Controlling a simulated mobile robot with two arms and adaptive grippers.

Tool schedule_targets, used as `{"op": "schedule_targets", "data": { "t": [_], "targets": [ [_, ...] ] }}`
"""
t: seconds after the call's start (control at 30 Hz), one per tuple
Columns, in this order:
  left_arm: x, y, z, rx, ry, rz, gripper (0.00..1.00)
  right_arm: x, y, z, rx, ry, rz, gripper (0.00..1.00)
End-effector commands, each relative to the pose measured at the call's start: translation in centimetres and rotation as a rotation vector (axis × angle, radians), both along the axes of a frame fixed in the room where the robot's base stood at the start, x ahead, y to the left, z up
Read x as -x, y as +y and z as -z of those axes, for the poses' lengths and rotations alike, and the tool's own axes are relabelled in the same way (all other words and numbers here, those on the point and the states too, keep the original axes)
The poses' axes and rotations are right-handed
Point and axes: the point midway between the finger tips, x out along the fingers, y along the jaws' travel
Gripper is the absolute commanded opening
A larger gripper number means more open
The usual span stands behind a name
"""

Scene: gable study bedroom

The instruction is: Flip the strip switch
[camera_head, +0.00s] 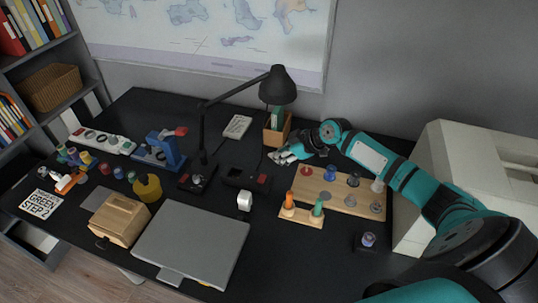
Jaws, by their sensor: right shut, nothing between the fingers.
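My right arm comes in from the right, and its gripper (284,156) is shut and empty over the desk. A short black box (238,178) with a red switch-like part (263,179) lies just below and left of the gripper in the picture; a gap shows between them. A long white strip (98,139) with dark round sockets lies at the far left, well away from the gripper. I cannot tell for sure which is the task's strip, or which way the red switch is tilted. My left gripper is out of view.
A black lamp (277,88) and a wooden pen holder (279,131) stand behind the gripper. A wooden board with several knobs (340,195) lies under my right arm. A grey laptop (191,244), a wooden box (120,219) and a blue stand (160,152) fill the left side.

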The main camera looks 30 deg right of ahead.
Motion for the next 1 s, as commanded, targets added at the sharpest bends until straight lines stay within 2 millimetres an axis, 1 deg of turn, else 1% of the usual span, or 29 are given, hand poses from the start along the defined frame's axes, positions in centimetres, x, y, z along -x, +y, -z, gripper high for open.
{"op": "schedule_targets", "data": {
  "t": [0.03,0.1,0.3,1.0],
  "targets": [
    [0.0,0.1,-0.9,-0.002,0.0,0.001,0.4,0.5,-0.6,-1.0,0.003,0.002,0.0,0.0],
    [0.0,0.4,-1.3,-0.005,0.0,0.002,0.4,1.0,-1.1,-1.6,0.002,0.002,-0.001,0.0],
    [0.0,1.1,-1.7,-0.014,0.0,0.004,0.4,1.7,-1.8,-2.4,0.0,0.001,-0.001,0.0],
    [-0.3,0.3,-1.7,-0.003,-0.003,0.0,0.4,1.7,-1.8,-2.4,0.0,0.001,-0.001,0.0]
  ]
}}
